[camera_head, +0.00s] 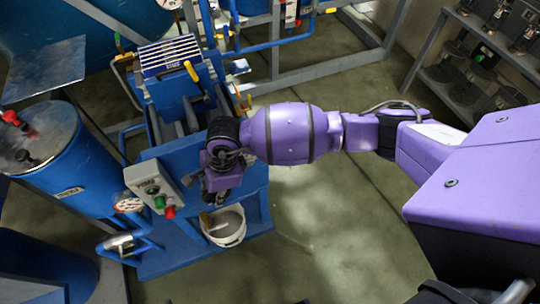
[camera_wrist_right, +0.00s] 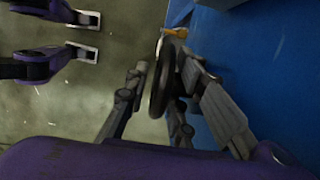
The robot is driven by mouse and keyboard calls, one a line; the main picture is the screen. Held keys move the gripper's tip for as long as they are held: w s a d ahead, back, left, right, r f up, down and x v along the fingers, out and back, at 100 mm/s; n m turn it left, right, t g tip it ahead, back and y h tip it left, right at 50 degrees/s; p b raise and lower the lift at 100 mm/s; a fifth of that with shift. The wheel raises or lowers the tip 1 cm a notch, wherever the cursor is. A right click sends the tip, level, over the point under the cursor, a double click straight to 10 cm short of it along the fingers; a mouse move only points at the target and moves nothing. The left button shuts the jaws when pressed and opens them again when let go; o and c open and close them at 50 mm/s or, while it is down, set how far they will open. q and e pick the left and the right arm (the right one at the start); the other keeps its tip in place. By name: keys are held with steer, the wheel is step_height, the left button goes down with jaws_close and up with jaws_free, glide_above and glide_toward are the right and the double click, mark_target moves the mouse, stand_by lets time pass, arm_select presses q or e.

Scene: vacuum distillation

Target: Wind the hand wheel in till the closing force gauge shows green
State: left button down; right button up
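The blue press (camera_head: 165,262) stands left of centre in the head view, with a round gauge (camera_head: 128,204) on its near left side. The gauge has a pale face with some red; its reading is too small to tell. The dark hand wheel (camera_wrist_right: 160,80) shows nearly edge-on in the right wrist view. My right gripper (camera_wrist_right: 168,75) has its fingers on either side of the wheel rim, close to it; firm contact is not clear. In the head view my right gripper (camera_head: 220,168) is over the press and hides most of the wheel. My left gripper is not visible.
A grey control box (camera_head: 153,187) with green and red buttons sits beside the gauge. A white bucket (camera_head: 222,226) stands below my gripper. A blue tank (camera_head: 62,160) is at left, shelves (camera_head: 475,70) at upper right. Floor is clear right of the press.

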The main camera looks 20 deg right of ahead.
steer(key=shift+w+r, duration=0.2)
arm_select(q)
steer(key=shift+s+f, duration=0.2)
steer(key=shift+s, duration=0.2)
arm_select(e)
steer(key=v, duration=1.2)
steer(key=shift+s, duration=0.1)
steer(key=shift+f, duration=0.1)
